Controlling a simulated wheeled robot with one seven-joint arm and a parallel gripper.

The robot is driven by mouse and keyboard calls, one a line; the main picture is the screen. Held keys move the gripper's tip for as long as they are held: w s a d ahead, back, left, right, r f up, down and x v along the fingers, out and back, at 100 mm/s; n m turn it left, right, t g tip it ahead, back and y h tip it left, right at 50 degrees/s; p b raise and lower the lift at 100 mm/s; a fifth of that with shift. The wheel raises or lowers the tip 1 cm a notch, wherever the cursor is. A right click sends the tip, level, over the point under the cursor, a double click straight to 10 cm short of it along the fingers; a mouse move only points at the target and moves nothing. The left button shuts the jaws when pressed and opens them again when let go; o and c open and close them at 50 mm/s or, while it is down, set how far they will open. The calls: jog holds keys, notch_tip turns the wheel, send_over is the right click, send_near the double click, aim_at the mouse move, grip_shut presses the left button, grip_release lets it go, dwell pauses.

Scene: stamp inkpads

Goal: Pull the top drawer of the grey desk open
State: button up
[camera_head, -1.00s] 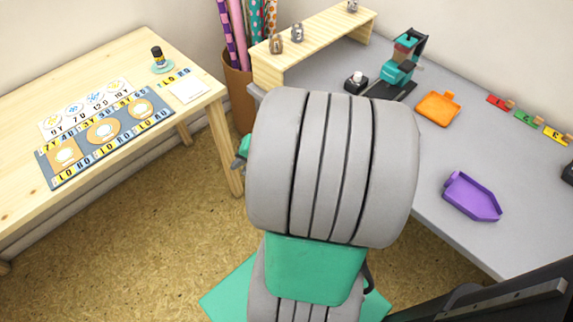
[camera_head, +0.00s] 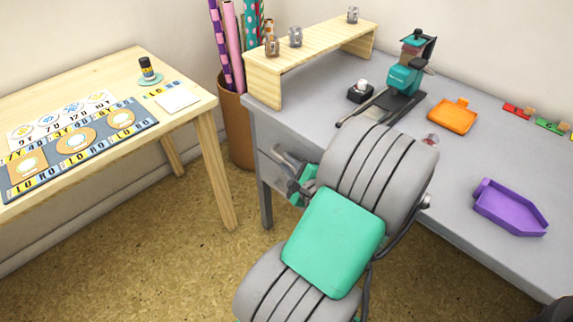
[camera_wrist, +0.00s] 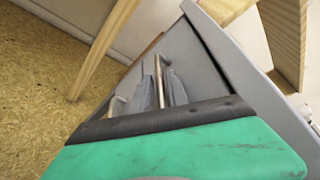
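The grey desk (camera_head: 470,120) stands at the right in the head view, its front partly hidden by my arm. In the wrist view its grey front shows two bar handles. The top drawer's handle (camera_wrist: 158,78) is the one nearer the desktop; the lower handle (camera_wrist: 115,106) is to its left. My gripper (camera_head: 296,178) is at the left part of the desk front. In the wrist view its two grey fingers (camera_wrist: 158,92) lie on either side of the top handle, with a small gap between them. Contact with the bar is unclear. The top drawer looks closed.
A wooden table (camera_head: 205,105) stands at the left, with open floor (camera_head: 180,260) between. A bin with rolls (camera_head: 238,135) stands by the desk's left end. The desktop holds a wooden shelf (camera_head: 265,88), a teal stamp press (camera_head: 400,78), an orange tray (camera_head: 452,116) and a purple tray (camera_head: 508,208).

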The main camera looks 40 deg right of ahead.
jog(key=shift+w+d+f, duration=0.1)
jog(key=shift+w+d, duration=0.05)
jog(key=shift+w, duration=0.45)
jog(key=shift+c, duration=0.4)
grip_shut()
dwell(0.6)
